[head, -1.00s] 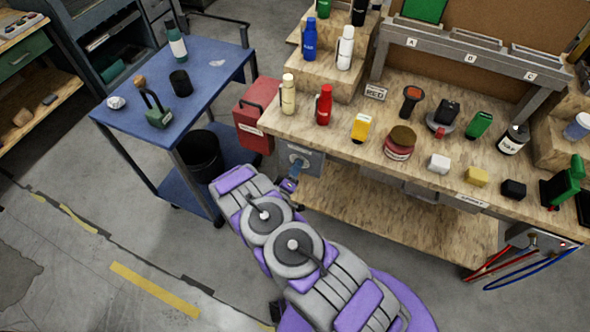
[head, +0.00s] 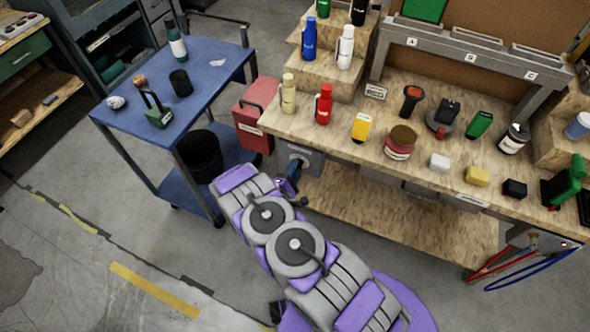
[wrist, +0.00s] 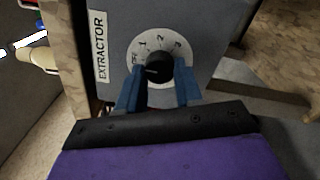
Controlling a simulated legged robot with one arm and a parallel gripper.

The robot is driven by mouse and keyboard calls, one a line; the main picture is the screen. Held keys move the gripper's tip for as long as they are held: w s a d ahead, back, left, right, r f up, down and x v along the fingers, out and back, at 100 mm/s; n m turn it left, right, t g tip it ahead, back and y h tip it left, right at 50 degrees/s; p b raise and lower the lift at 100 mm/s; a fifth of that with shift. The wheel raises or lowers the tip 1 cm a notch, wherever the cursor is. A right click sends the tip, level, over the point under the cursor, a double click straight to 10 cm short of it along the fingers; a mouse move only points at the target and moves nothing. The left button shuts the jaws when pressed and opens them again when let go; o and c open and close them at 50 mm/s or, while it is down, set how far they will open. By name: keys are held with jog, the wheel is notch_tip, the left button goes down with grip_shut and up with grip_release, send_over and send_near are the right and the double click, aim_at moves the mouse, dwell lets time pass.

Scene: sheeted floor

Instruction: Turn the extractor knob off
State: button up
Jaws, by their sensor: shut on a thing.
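The extractor knob (wrist: 155,69) is black and sits on a white dial marked OFF, 1, 2 and 3. The dial is on a grey box labelled EXTRACTOR (wrist: 101,47). In the head view the grey box (head: 313,161) is fixed under the bench's left front edge. My gripper (wrist: 157,88) has its blue fingers on both sides of the knob and is shut on it. A short pale mark on the knob points left, roughly toward OFF; its exact setting is hard to tell. In the head view my gripper (head: 293,172) is at the box's front, and the knob is mostly hidden.
The wooden bench (head: 330,143) holds bottles and several small items above the box. A blue cart (head: 205,95) and a black bin (head: 204,157) stand to the left. The floor at the lower left is clear.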

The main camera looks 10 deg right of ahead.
jog(key=shift+a+f+n, duration=0.2)
jog(key=shift+f+n, duration=0.05)
jog(key=shift+n, duration=0.25)
jog(key=o, duration=0.8)
jog(key=shift+w, duration=0.1)
jog(key=shift+o, duration=1.2)
jog(key=shift+r, duration=0.1)
jog(key=p+v, duration=0.2)
jog(key=v, duration=1.5)
jog(key=shift+a+p, duration=0.2)
jog(key=shift+p, duration=0.15)
